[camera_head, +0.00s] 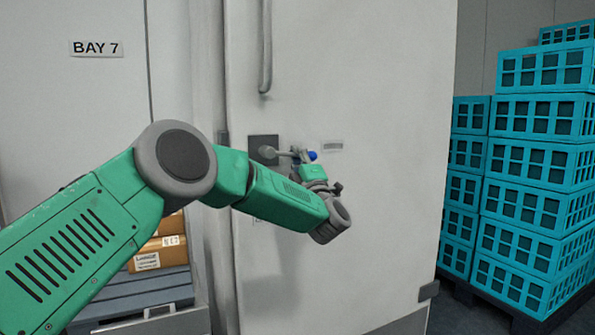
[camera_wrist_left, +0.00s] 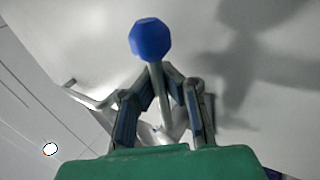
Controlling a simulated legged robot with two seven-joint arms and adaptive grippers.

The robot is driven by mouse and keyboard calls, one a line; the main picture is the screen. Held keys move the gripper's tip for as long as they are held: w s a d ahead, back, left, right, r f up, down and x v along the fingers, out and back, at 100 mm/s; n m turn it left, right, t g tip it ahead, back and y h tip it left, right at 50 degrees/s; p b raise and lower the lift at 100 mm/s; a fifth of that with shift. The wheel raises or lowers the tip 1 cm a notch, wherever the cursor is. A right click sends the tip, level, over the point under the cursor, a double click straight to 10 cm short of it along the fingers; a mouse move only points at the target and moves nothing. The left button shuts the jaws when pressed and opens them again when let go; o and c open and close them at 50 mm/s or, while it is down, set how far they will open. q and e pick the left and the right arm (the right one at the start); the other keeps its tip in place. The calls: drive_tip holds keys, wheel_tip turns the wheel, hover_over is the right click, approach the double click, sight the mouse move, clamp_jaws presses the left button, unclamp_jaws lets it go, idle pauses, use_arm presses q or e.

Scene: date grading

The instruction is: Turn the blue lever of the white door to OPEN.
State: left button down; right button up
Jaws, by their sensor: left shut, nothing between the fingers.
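The white door (camera_head: 380,90) fills the middle of the head view and looks closed. Its lever (camera_head: 268,152) sits on a dark plate and points right, roughly level, ending in a blue knob (camera_head: 313,155). My left gripper (camera_head: 300,160) is at the lever's knob end, close to the door, partly hidden by my own wrist. In the left wrist view the blue knob (camera_wrist_left: 151,38) stands just beyond the fingertips (camera_wrist_left: 160,74), and its pale stem runs down between or behind them. The fingers are shut with nothing gripped. Whether they touch the stem I cannot tell. My right gripper is out of view.
A vertical grey handle (camera_head: 265,50) is on the door above the lever. Teal crates (camera_head: 535,165) stand stacked on a dark pallet at right. Cardboard boxes (camera_head: 160,250) sit at lower left behind my arm. A BAY 7 sign (camera_head: 96,48) hangs at left.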

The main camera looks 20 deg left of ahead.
use_arm(q)
drive_tip(key=shift+r+n+g+y+b, duration=0.15)
drive_tip(key=shift+n+g+y+b, duration=0.35)
drive_tip(key=shift+n, duration=0.5)
drive_tip(key=c, duration=1.6)
unclamp_jaws()
drive_tip(key=shift+a+r, duration=0.1)
drive_tip(key=shift+s, duration=0.15)
drive_tip(key=v, duration=1.2)
